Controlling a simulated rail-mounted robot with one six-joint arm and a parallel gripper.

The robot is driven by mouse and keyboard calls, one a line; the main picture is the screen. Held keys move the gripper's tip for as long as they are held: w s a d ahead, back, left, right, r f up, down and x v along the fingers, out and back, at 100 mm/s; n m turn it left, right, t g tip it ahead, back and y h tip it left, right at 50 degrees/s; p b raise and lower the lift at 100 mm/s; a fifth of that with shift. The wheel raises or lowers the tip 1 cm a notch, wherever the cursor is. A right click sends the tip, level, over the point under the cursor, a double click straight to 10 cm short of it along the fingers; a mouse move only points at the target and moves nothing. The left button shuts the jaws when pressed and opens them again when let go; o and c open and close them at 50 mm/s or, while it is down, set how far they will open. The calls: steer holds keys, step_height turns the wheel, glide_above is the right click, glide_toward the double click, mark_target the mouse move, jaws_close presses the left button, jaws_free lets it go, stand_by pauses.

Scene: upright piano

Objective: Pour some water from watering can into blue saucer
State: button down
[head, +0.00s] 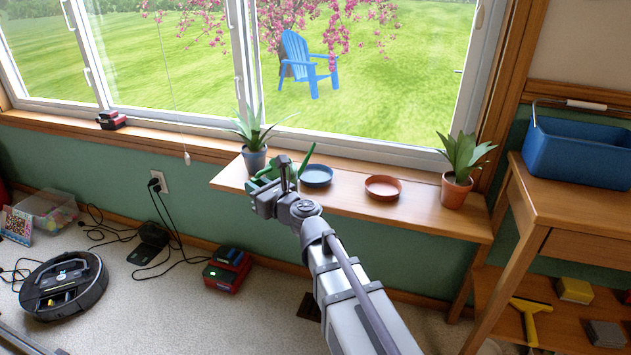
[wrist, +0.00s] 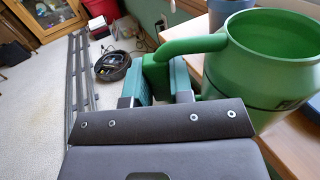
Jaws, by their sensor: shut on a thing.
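The green watering can (head: 306,156) is at the windowsill shelf, mostly hidden behind my gripper (head: 278,180) in the head view. In the wrist view the can (wrist: 272,58) fills the upper right, standing about upright. My gripper (wrist: 168,84) has its teal pads shut on the can's green handle (wrist: 190,45). The blue saucer (head: 316,177) lies on the shelf just right of the can. I cannot see inside the can or tell whether its base touches the shelf.
A terracotta saucer (head: 382,188) lies farther right on the shelf (head: 420,213). A plant in a blue pot (head: 255,160) stands left behind the can. A plant in a terracotta pot (head: 456,193) stands at the right end. The window is behind.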

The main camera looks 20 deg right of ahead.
steer(key=s+a+r+p, duration=0.2)
steer(key=a+r+p, duration=0.2)
steer(key=r+p, duration=0.1)
steer(key=shift+s+a, duration=0.15)
steer(key=shift+s, duration=0.15)
